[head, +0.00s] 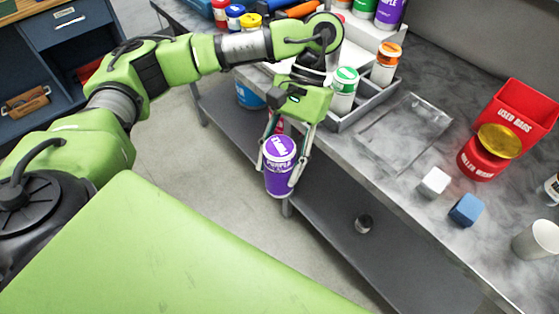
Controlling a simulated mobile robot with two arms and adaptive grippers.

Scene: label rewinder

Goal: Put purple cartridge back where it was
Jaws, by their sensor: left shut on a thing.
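My left gripper (278,172) is shut on the purple cartridge (279,186), a purple cylinder with white lettering and a purple and white top. It holds it nearly upright in front of the bench edge, over the floor and lower shelf. A grey divided tray (362,112) sits at the bench's near edge, behind and right of the gripper. It holds a green-topped white cartridge (344,88) and an orange-topped one (386,62); its front part looks empty. Another purple container (390,14) stands on the raised white stand behind. My right gripper is not in view.
The grey bench (430,110) carries a red used-rags bin (520,110), a red can with a yellow lid (482,157), a white cube (434,182), a blue cube (467,210) and a white cup (536,240). Several coloured containers stand at the back. Open floor lies left.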

